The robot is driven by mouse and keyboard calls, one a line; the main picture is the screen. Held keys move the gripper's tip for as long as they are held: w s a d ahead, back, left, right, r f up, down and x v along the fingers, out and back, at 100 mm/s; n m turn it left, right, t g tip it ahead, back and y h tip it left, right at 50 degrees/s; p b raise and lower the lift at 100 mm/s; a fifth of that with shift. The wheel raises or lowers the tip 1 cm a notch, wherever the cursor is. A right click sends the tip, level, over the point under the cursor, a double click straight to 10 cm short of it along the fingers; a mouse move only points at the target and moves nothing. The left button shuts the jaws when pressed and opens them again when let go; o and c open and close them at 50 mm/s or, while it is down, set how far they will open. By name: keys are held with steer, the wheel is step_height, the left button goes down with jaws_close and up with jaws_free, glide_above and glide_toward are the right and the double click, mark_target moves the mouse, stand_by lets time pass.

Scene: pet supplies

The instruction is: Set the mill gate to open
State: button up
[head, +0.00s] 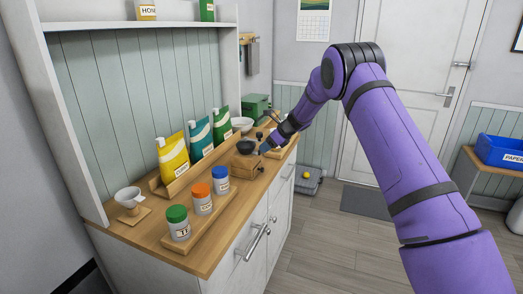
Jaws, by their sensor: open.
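The mill (246,166) appears to be the small wooden box with a dark bowl-shaped hopper on top, standing on the wooden counter right of the pouches. Its gate is too small to make out, so I cannot tell its setting. My purple arm reaches in from the right. My gripper (267,143) is open, just right of the mill's hopper and close to it. I cannot tell whether they touch. My gripper and wrist partly hide the counter and items behind them.
Yellow, green and teal pouches (173,158) stand in a wooden rack. Jars with green, orange and blue lids (202,204) stand on a tray in front. A white cup (129,197) is at the left. A green box (256,106) and white bowl (241,124) stand behind the mill.

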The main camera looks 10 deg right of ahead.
mark_target(260, 152)
steer(key=shift+x, duration=1.9)
steer(key=shift+c, duration=0.2)
